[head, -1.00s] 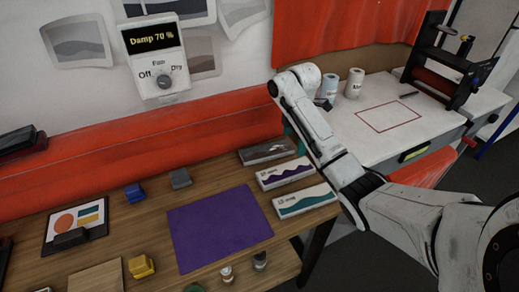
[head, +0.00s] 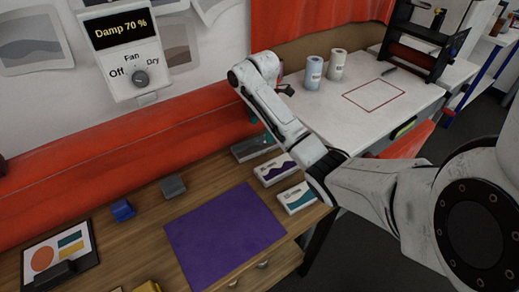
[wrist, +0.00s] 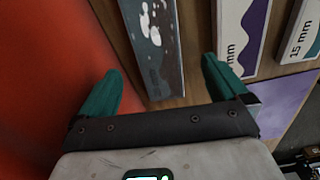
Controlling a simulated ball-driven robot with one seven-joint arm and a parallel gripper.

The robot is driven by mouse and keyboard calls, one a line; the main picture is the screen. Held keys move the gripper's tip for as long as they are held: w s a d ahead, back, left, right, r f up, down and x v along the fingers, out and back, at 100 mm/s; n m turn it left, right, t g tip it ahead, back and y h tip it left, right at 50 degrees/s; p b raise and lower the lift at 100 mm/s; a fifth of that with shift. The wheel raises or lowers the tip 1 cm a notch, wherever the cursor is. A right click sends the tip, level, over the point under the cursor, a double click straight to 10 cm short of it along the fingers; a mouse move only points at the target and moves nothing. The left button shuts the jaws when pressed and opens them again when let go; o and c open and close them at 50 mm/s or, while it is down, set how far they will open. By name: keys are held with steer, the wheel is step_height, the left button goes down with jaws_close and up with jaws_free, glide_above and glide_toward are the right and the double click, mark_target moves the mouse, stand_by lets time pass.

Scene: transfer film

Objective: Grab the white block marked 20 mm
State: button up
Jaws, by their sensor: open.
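Three label-bearing blocks lie in a row on the wooden table's right side. The middle block is white with a purple wave (head: 276,169); in the wrist view, this purple-wave block (wrist: 245,35) shows "mm", but its number is hidden by a finger. The teal-wave block (head: 297,198) reads "15 mm" in the wrist view (wrist: 300,35). The grey block with white blotches (head: 253,147) is farthest back; no number is readable. My gripper (wrist: 162,66) is open and empty, its teal fingers either side of the grey block's near end (wrist: 165,85). The head view mostly hides the gripper.
A red-orange padded wall (wrist: 45,75) is close to the left finger. A purple sheet (head: 225,235), a blue block (head: 123,210) and a grey block (head: 173,187) lie on the table. A white worktop (head: 330,115) with two rolls stands behind my arm.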

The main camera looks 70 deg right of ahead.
mark_target(262, 142)
steer(key=shift+w+d+f+p, duration=0.15)
steer(key=shift+f+p, duration=0.1)
steer(key=shift+f, duration=1.45)
steer(key=shift+s+d+f+p, duration=0.1)
steer(key=shift+d+f+p, duration=0.1)
steer(key=shift+f, duration=1.45)
steer(key=c, duration=1.1)
steer(key=shift+w+a+r, duration=0.1)
steer(key=shift+r, duration=0.1)
